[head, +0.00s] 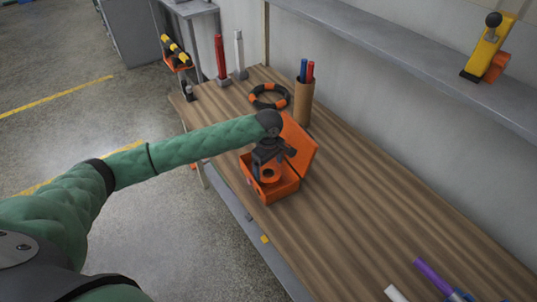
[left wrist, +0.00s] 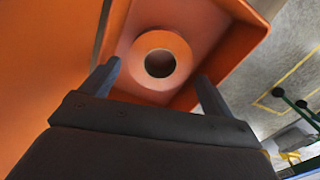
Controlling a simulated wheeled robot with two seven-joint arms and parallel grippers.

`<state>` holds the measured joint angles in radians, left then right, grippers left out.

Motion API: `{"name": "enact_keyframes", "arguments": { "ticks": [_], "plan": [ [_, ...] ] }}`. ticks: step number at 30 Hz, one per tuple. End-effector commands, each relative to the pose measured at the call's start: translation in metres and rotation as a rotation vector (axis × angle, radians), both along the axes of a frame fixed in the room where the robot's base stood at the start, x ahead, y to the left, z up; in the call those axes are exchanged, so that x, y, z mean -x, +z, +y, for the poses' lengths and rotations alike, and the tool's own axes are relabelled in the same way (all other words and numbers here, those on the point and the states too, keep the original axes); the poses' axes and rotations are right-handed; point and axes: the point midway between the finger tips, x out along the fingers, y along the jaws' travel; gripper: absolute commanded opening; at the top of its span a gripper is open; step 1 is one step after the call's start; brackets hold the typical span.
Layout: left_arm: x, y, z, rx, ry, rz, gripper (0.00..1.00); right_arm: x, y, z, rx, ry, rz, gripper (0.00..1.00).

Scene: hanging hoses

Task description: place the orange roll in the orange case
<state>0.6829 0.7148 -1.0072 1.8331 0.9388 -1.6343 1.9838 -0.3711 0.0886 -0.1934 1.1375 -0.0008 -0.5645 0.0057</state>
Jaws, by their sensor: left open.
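The orange case (head: 283,190) stands on the wooden bench with its lid (head: 301,147) raised at the back. The orange roll (head: 269,175) is inside the case. In the left wrist view the roll (left wrist: 160,60) lies with its round hole facing the camera, against the case's inner floor, with the case walls (left wrist: 225,18) around it. My left gripper (head: 263,170) is over the case, pointing down. In the left wrist view its two fingers (left wrist: 157,88) are apart, with nothing held between them; the roll is beyond the fingertips. My right gripper is not in view.
Behind the case stand a brown cylinder holding pens (head: 303,100) and a black and orange ring (head: 269,96). A red tool (head: 221,60) and a grey one stand at the far end. A purple marker (head: 433,275) lies near. The bench's middle right is clear.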

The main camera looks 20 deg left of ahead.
Motion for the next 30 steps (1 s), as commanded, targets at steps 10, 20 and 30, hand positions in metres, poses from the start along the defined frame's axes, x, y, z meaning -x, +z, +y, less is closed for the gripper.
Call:
{"name": "enact_keyframes", "arguments": {
  "ticks": [10,20,30],
  "plan": [
    [0.000,0.058,0.000,0.001,-0.002,-0.002,0.88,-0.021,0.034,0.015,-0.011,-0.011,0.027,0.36],
    [0.000,0.084,0.000,0.000,0.000,-0.001,0.88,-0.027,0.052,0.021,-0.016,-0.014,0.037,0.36],
    [0.000,0.085,0.000,0.000,0.000,0.000,0.88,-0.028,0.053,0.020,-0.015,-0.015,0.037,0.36]
  ]
}}
